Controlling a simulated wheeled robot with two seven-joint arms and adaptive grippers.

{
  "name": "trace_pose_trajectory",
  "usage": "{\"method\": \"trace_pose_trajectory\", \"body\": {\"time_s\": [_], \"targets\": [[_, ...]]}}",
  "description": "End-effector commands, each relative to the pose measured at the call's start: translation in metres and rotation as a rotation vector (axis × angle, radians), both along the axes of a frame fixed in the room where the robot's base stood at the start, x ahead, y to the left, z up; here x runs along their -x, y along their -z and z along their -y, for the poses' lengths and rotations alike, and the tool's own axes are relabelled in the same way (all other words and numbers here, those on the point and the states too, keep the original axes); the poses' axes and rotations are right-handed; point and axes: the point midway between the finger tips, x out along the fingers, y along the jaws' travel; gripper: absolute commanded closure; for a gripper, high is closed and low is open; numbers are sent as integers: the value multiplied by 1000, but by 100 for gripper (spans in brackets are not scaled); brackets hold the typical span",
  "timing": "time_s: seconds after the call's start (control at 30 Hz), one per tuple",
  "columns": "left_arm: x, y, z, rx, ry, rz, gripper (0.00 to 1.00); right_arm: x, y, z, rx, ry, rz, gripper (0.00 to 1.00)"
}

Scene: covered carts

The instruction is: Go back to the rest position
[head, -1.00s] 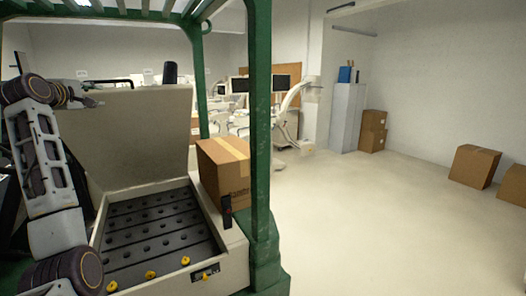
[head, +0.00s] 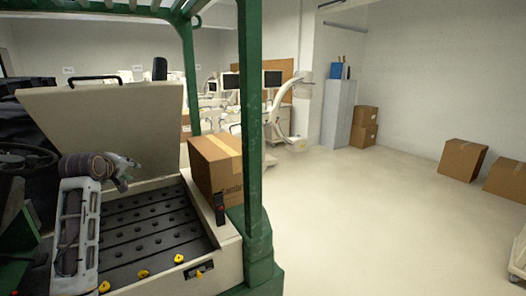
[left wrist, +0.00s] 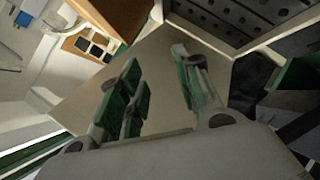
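My left gripper (head: 130,168) is over the left part of an open cart bin, in front of its raised beige lid (head: 110,115). It holds nothing. In the left wrist view its green-padded fingers (left wrist: 160,90) stand apart with the beige lid behind them. The bin's black perforated floor (head: 150,232) is bare, with yellow knobs (head: 143,273) along its front edge. My right gripper is in neither view.
A green post (head: 252,140) rises at the bin's right side, close to a cardboard box (head: 215,168). Open pale floor (head: 360,215) lies to the right. More boxes (head: 462,159) stand by the right wall, and a grey cabinet (head: 339,113) stands at the back.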

Motion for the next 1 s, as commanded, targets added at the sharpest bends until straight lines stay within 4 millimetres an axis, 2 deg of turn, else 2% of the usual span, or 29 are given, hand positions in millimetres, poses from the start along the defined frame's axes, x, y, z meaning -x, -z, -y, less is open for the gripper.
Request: {"method": "trace_pose_trajectory", "body": {"time_s": [0.03, 0.1, 0.47, 0.77, 1.0], "targets": [[4, 15, 7, -22, 14, -24, 66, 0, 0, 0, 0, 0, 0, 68], [9, 33, 15, -55, 35, -53, 66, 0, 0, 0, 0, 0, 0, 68], [45, 121, 56, -211, 151, -203, 66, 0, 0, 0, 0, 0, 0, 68], [85, 187, 90, -324, 264, -319, 66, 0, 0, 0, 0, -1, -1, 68], [124, 234, 117, -402, 362, -407, 66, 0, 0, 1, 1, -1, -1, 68]]}}
